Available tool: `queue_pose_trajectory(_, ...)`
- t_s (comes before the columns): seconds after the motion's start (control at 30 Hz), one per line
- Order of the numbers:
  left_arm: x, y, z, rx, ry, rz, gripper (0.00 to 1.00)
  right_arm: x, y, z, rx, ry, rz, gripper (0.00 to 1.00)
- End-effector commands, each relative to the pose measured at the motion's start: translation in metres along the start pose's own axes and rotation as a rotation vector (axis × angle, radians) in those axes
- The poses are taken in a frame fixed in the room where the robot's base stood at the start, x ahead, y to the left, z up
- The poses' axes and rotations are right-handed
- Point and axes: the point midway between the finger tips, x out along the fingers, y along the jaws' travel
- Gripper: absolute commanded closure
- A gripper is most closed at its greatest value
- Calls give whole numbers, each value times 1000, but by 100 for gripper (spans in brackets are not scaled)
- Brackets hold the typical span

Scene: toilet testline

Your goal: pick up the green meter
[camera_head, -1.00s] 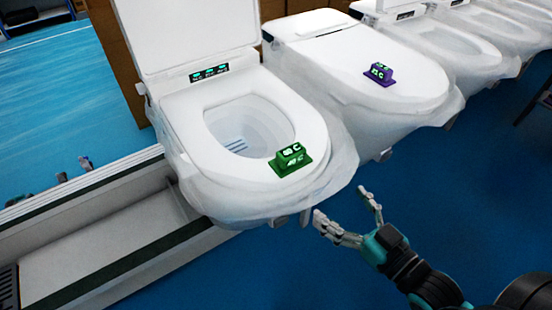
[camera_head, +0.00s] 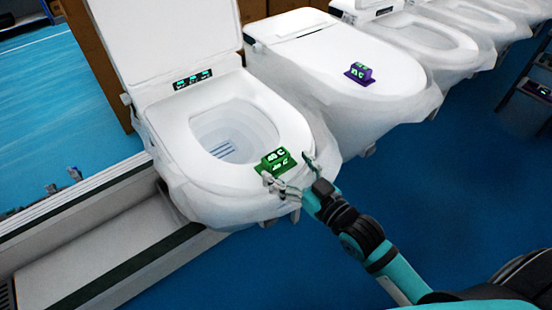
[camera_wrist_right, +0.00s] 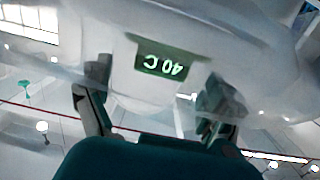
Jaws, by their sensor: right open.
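The green meter (camera_head: 275,163) sits on the front of the open toilet's white seat (camera_head: 190,164). It has a flat base and pale lettering, and in the right wrist view it shows as a green face (camera_wrist_right: 163,59) reading "40 C" upside down. My right gripper (camera_head: 289,171) is open at the front edge of the seat, with one finger on each side of the meter's near end. In the right wrist view the meter appears between and beyond the two fingers (camera_wrist_right: 158,95). I cannot tell whether the fingers touch it. My left gripper is not clearly visible.
A purple meter (camera_head: 359,73) stands on the closed lid of the neighbouring toilet (camera_head: 325,60). Several more toilets line up to the back right. Clear wrap hangs around the toilets. A pale ledge (camera_head: 95,250) runs at the left. The blue floor (camera_head: 440,180) at the right is open.

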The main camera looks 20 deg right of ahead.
Motion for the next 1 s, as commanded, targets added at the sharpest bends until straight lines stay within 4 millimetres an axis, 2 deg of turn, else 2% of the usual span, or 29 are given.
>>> queue_pose_trajectory(0.13,-13,0,-2,0,1,0,44,22,-1,-3,0,3,1,10)
queue_pose_trajectory(0.3,-18,1,-3,0,1,2,44,44,-1,0,0,2,0,10)
queue_pose_trajectory(0.6,-17,6,-4,2,3,7,44,47,-2,2,-1,1,-1,11)
queue_pose_trajectory(1.0,-17,6,-4,2,4,8,44,47,-1,2,-1,1,0,63)
